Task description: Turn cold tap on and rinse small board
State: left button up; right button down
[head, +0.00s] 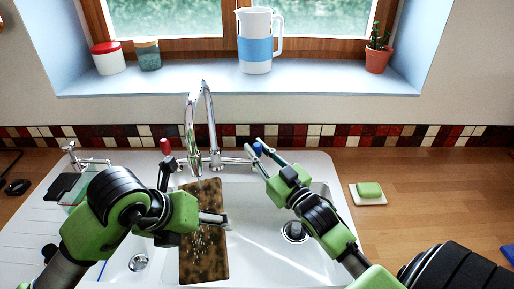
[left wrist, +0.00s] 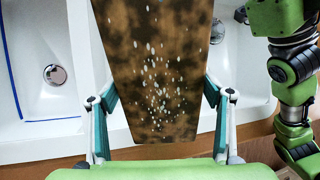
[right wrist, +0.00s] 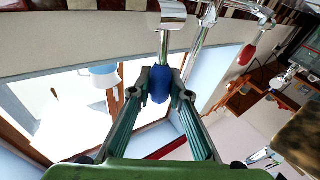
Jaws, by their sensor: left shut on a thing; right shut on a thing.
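The small board (head: 205,258) is dark brown and mottled, and stands tilted in the sink under the tap (head: 207,110). White droplet-like specks lie across its face, also in the left wrist view (left wrist: 165,35); I cannot make out a clear water stream. My left gripper (head: 214,218) is shut on the board, with one finger on each side of it in the left wrist view (left wrist: 162,115). My right gripper (head: 260,152) is shut on the blue cold tap handle (right wrist: 160,84), with its fingertips on both sides of it. The red hot handle (head: 165,146) is left of the spout.
The white sink (head: 265,235) has two basins with drains. A green soap on a white dish (head: 369,197) sits on the wooden counter at right. A jug (head: 257,50), cactus pot (head: 378,55) and two jars stand on the windowsill.

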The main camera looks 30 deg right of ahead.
dwell(0.3)
jog(key=c, duration=1.9)
grip_release()
jog(key=shift+s, duration=0.1)
jog(key=shift+s+f, duration=0.2)
jog(key=shift+s, duration=0.25)
jog(key=s, duration=0.3)
jog(key=s+f, duration=0.1)
jog(key=s, duration=0.7)
jog(key=shift+f, duration=0.3)
jog(key=shift+w, duration=0.1)
